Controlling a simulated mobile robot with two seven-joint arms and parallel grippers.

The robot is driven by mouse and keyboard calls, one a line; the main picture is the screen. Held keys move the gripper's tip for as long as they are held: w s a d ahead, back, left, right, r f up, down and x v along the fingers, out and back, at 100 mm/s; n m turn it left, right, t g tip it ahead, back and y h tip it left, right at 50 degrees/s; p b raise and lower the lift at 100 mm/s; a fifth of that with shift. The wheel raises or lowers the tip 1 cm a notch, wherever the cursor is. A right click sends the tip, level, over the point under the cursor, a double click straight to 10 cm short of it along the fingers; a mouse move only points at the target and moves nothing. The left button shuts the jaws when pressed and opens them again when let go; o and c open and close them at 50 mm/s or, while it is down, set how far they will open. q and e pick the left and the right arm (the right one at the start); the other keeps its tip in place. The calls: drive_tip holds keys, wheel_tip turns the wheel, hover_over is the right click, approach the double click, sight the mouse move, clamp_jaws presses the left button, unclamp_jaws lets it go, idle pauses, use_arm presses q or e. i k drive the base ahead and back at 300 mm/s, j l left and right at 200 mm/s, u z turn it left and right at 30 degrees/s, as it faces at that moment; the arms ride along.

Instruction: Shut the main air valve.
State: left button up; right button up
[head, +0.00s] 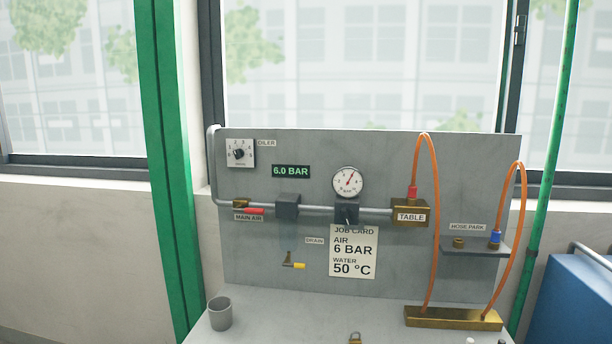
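The main air valve (241,204) sits on the grey pipe at the left of the panel, above the label MAIN AIR. Its red lever (255,211) points right, roughly in line with the pipe. The round gauge (348,182) has a red needle pointing up and right, and the green display (291,171) reads 6.0 BAR. Neither of my grippers shows in the head view.
A drain valve with a yellow lever (293,265) is lower on the panel (250,270). Orange hoses (434,220) loop at the right, down to a brass manifold (453,318). A grey cup (220,313) stands at the bench's left. A job card (353,252) hangs mid-panel.

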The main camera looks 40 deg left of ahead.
sight(247, 210)
drive_tip(key=u, duration=1.65)
